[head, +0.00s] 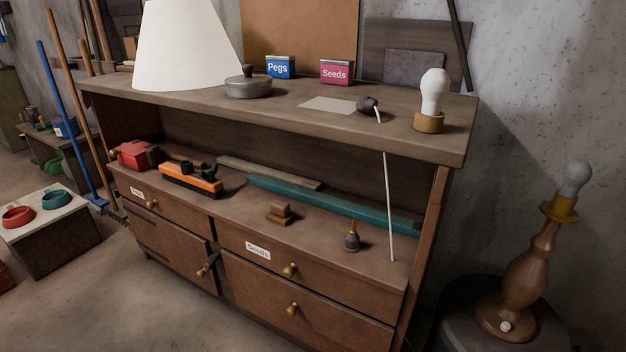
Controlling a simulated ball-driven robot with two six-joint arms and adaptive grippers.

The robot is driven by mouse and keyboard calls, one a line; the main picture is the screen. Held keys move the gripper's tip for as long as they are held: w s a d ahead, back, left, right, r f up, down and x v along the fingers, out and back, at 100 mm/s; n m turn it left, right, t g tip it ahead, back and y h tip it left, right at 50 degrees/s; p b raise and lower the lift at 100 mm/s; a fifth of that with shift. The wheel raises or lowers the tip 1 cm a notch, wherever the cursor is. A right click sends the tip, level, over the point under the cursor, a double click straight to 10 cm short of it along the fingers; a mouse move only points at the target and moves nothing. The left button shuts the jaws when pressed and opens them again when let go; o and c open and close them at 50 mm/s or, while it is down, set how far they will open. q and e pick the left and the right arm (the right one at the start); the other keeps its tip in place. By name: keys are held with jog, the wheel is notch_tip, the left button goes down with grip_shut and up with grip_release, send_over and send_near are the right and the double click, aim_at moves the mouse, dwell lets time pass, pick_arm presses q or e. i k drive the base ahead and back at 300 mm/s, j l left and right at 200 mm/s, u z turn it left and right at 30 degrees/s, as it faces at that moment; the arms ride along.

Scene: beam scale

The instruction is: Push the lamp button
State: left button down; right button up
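A turned wooden lamp (527,273) stands upright at the far right, without a shade. A small white button (505,326) shows on the front of its round base. A pale bulb (577,176) sits in the brass-coloured socket at its top and looks unlit. Nothing covers the button. Neither of my grippers is in view.
The lamp stands on a round grey support (458,327), close to the wall. A wooden cabinet (330,272) is left of it. Its top (200,92) holds a white lampshade (186,50), two seed and peg boxes, and another bulb (434,88). Tools lie on its shelf.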

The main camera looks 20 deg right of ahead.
aim_at(506, 326)
jog(key=z, duration=1.95)
